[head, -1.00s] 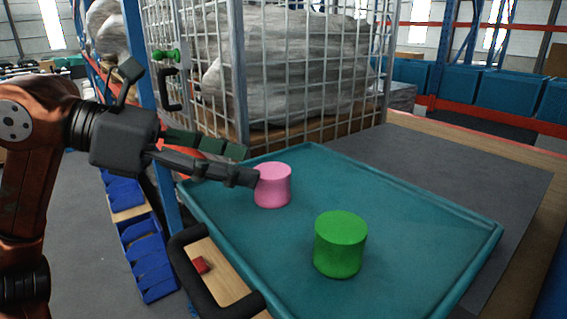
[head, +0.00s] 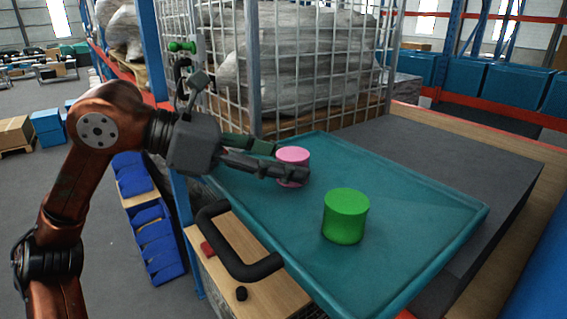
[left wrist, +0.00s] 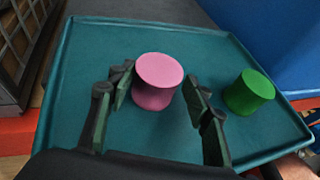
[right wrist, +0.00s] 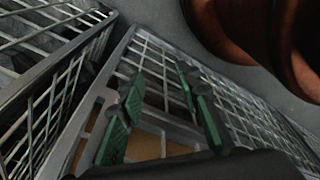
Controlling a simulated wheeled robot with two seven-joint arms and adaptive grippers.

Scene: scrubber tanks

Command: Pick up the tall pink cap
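The tall pink cap (head: 291,154) stands upright on the teal tray (head: 400,187), near its far left part. My left gripper (head: 285,161) is open at the cap, with one finger passing in front of it in the head view. In the left wrist view the pink cap (left wrist: 155,92) sits between the tips of the spread fingers, with a gap visible at its right side. The green cap (head: 346,216) stands upright nearer the front, and right of the gripper in the left wrist view (left wrist: 249,93). My right gripper (right wrist: 157,80) is open and empty, facing wire mesh.
A black handle (head: 228,245) runs along the tray's near left side. A wire cage (head: 300,60) with wrapped goods stands behind the tray. The tray is bare right of the caps. Blue bins (head: 150,240) sit low at the left.

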